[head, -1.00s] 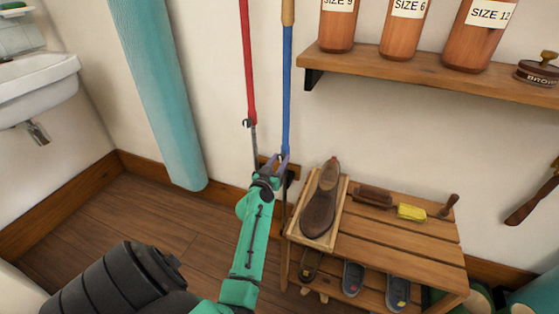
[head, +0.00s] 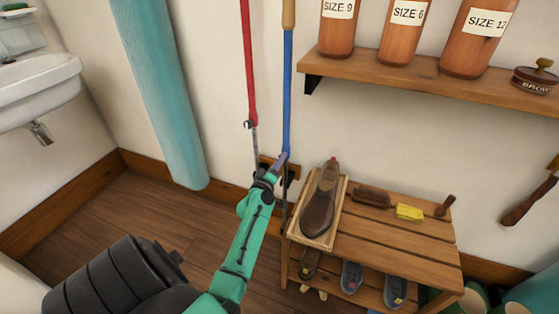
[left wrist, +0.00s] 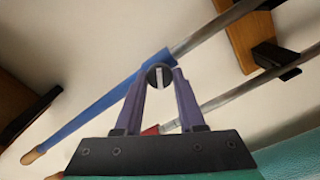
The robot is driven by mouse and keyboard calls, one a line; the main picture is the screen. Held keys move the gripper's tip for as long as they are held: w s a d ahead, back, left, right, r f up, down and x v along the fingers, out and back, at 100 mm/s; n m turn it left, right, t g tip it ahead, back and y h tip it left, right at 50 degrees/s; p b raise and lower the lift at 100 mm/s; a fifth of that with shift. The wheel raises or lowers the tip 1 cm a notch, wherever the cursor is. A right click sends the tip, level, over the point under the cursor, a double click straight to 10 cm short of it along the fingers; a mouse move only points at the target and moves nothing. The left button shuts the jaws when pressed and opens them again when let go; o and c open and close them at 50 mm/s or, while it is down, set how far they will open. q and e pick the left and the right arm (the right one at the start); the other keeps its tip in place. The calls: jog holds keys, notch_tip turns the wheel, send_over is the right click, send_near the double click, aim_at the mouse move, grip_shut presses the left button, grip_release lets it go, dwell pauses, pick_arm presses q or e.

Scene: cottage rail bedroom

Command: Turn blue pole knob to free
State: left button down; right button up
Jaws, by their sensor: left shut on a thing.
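The blue pole (head: 287,90) stands upright against the wall, with a wooden top and a grey metal lower section. In the left wrist view the blue pole (left wrist: 100,110) runs diagonally behind my fingers. Its round dark knob (left wrist: 159,75), with a pale bar across it, sits where blue meets metal. My left gripper (head: 281,160) is at this joint, its purple fingers (left wrist: 160,82) shut on the knob from both sides. In the head view the knob is hidden by the gripper. My right gripper is not in view.
A red pole (head: 249,70) stands just left of the blue one. A low wooden bench (head: 400,240) with a shoe (head: 320,205) and brushes is close on the right. A wall shelf (head: 430,80) holds labelled jars. A teal roll (head: 160,100) leans at the left.

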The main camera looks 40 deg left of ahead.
pick_arm(q)
jog(key=shift+n+p, duration=0.3)
jog(key=shift+n, duration=2.9)
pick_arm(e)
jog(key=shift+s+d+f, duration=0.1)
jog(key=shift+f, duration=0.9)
pick_arm(q)
jog(key=c, duration=0.5)
grip_release()
jog(key=shift+s, duration=0.1)
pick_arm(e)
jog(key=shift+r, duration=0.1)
